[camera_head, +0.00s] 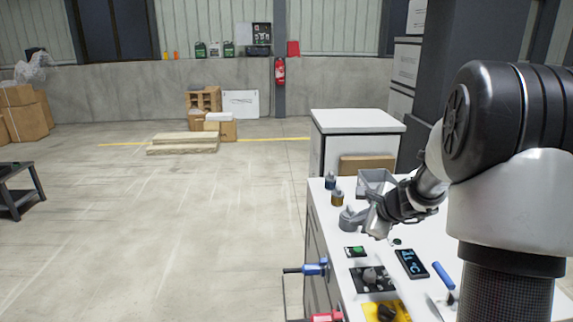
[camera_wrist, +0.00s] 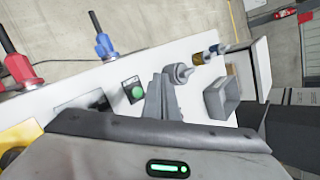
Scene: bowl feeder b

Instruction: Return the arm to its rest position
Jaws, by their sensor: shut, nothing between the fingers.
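My gripper (camera_head: 375,222) is at the end of my bent arm, above the white bench top (camera_head: 338,218) in the head view. Its fingers are together and hold nothing. In the wrist view the gripper's fingers (camera_wrist: 158,97) point over the bench, next to a green button box (camera_wrist: 133,90). The fingers look apart from the button and from the grey round part (camera_wrist: 178,73) beyond them. In the head view my gripper and forearm hide part of the bench's right side.
A grey open bin (camera_head: 376,181) stands behind my gripper. The bench also bears the green button (camera_head: 356,251), a display (camera_head: 411,264) and a yellow device (camera_head: 387,311). Blue (camera_head: 313,268) and red (camera_head: 326,317) fittings stick out from the left edge.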

